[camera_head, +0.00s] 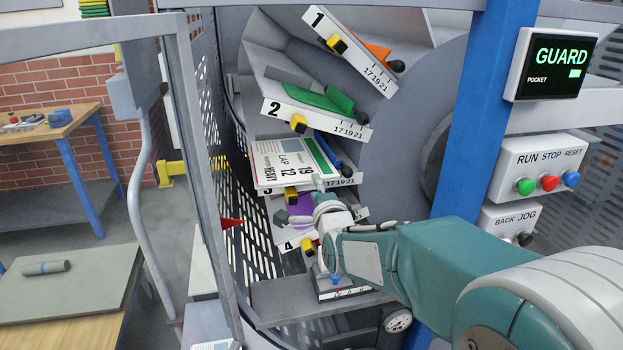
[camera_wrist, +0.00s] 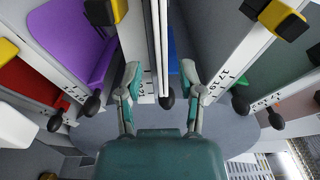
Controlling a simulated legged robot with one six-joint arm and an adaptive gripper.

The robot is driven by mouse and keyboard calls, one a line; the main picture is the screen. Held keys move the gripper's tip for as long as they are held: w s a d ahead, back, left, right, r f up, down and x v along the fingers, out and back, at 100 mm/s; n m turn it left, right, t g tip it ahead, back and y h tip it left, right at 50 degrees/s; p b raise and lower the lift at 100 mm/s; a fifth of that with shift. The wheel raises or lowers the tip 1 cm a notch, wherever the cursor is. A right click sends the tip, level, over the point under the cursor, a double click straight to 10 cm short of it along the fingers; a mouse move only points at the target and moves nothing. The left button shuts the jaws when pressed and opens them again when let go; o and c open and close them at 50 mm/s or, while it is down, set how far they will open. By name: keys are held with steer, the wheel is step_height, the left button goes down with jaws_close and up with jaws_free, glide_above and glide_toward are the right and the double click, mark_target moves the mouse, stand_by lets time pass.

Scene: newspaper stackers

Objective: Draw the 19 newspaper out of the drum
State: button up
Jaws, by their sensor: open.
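The newspaper (camera_head: 282,165), white with a green stripe and printed "LAP", "19", "12" and "HEAVY", lies in pocket 3 of the drum (camera_head: 400,130). Its front edge is at the pocket mouth, above the white numbered lip. My gripper (camera_head: 303,200) is just in front of that pocket, at its lower edge in the head view. In the wrist view my gripper (camera_wrist: 160,78) is open, its two fingers apart on either side of pale edges that look like the pocket lip and the newspaper (camera_wrist: 160,40) edge-on. Whether a finger touches them I cannot tell.
Neighbouring pockets hold orange, green and purple pieces, with yellow clips and black knobs (camera_wrist: 166,101) near the fingers. A blue post (camera_head: 487,110) with a GUARD display (camera_head: 557,62) and button boxes stands right. A mesh guard (camera_head: 205,110) stands left. A grey ledge (camera_head: 280,300) lies below.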

steer(key=shift+x, duration=2)
jaws_close()
steer(key=shift+r, duration=0.1)
steer(key=shift+r, duration=0.4)
steer(key=v, duration=1.3)
stand_by(0.5)
